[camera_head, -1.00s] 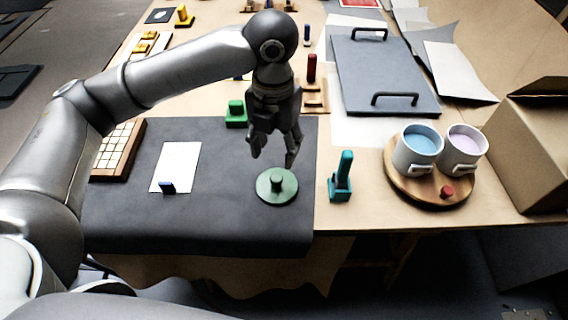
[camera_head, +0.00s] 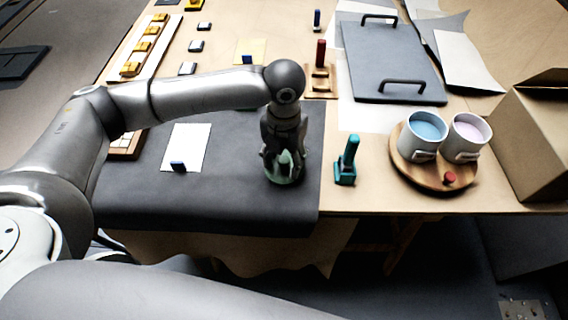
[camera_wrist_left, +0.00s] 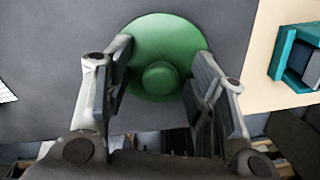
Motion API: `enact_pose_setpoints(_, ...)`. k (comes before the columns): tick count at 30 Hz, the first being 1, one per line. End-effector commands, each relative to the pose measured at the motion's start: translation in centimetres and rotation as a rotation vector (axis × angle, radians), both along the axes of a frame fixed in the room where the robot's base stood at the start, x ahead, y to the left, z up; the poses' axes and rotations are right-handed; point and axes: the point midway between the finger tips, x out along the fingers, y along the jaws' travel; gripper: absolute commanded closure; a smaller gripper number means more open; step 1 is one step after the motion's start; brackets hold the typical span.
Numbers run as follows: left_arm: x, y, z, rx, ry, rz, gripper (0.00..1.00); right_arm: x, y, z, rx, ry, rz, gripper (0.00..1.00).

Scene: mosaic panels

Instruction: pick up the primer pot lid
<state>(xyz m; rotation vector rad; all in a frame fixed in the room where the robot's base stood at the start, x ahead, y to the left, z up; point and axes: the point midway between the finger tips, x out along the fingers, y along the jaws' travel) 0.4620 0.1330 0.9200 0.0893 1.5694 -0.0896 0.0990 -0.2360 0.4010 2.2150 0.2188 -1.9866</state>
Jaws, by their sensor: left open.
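The primer pot lid is a round green disc with a knob in its middle. It lies on the dark grey mat, near the mat's right edge. In the head view my left gripper (camera_head: 283,163) is right over the lid (camera_head: 285,180) and hides much of it. In the left wrist view the lid (camera_wrist_left: 190,38) and its knob show between the two fingers of my left gripper (camera_wrist_left: 160,88). The fingers are apart, one on each side of the knob; whether they touch the lid I cannot tell. My right gripper is not in view.
A teal stamp-like tool (camera_head: 347,162) stands close to the right of the mat (camera_head: 225,205). Farther right, a round wooden tray (camera_head: 402,172) holds two pots, one blue (camera_head: 424,137) and one lilac (camera_head: 466,140), and a red knob. A white sheet (camera_head: 190,147) lies on the mat.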

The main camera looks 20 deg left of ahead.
Motion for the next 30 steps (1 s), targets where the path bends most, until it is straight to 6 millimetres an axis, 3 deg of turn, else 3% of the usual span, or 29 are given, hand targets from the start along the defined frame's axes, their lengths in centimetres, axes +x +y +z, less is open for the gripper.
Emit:
enact_pose_setpoints(3, 0.0, 0.0, 0.0, 0.0, 0.0, 0.0, 0.51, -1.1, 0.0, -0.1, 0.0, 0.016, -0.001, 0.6)
enact_pose_setpoints(13, 0.0, 0.0, 0.0, 0.0, 0.0, 0.0, 0.93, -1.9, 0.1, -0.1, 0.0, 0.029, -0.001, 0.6)
enact_pose_setpoints(23, 0.0, 0.0, 0.2, 0.0, -0.001, 0.001, 0.93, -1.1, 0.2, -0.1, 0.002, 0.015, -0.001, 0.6)
enact_pose_setpoints(30, 0.1, 0.0, 2.1, -0.001, -0.004, 0.0, 0.93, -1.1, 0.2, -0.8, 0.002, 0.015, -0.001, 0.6)
